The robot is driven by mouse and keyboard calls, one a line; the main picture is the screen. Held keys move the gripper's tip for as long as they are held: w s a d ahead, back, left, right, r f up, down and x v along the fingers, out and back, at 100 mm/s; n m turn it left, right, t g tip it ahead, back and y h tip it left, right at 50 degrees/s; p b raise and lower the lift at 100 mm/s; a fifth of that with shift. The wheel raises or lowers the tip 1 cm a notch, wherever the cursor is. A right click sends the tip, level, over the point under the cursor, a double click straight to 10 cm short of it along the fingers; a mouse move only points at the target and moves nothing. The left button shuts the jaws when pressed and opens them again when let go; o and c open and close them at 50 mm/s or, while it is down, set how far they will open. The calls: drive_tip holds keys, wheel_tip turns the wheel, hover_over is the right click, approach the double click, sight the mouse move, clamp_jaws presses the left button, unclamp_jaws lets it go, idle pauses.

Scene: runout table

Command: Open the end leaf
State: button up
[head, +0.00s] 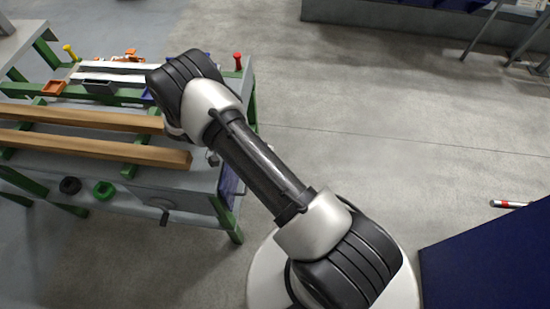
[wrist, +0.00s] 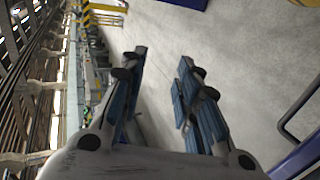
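The runout table (head: 120,192) stands at the left in the head view, on green legs. A dark blue panel (head: 228,186), which looks like the end leaf, hangs down at its right end. My arm passes in front of and above that end. In the wrist view my gripper (wrist: 162,60) is open, with bare grey floor between its fingers and nothing held. At the lower right of the wrist view is a blue edge (wrist: 298,160) with a curved bar (wrist: 292,118), to the right of the fingers. I cannot tell if this is the leaf. The gripper is mostly hidden in the head view.
Wooden beams (head: 90,148) lie along the table, with a red peg (head: 237,61) and a yellow peg (head: 70,52) behind them. A black ring (head: 70,185) and a green ring (head: 104,190) are at its front. A blue block (head: 495,260) stands lower right.

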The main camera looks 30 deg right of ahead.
drive_tip(key=v, duration=0.5)
drive_tip(key=shift+a+r, duration=0.1)
drive_tip(key=shift+a, duration=0.1)
drive_tip(key=shift+r, duration=0.15)
drive_tip(key=s+r+n+t+y, duration=0.1)
drive_tip(key=s+r+t+y, duration=0.15)
drive_tip(key=r, duration=0.75)
drive_tip(key=s+r+n+t+y, duration=0.15)
drive_tip(key=r+y, duration=0.25)
drive_tip(key=r, duration=0.6)
drive_tip(key=s+r+n+t+y, duration=0.3)
drive_tip(key=s+r+t, duration=0.4)
drive_tip(key=s, duration=0.7)
wheel_tip(320, 180, up, 2)
drive_tip(key=shift+s+r+n+t+y, duration=0.15)
drive_tip(key=shift+s+n+t+y, duration=0.2)
drive_tip(key=shift+n, duration=0.4)
drive_tip(key=shift+s+a+t, duration=0.15)
drive_tip(key=shift+s+t, duration=0.2)
drive_tip(key=shift+s, duration=0.1)
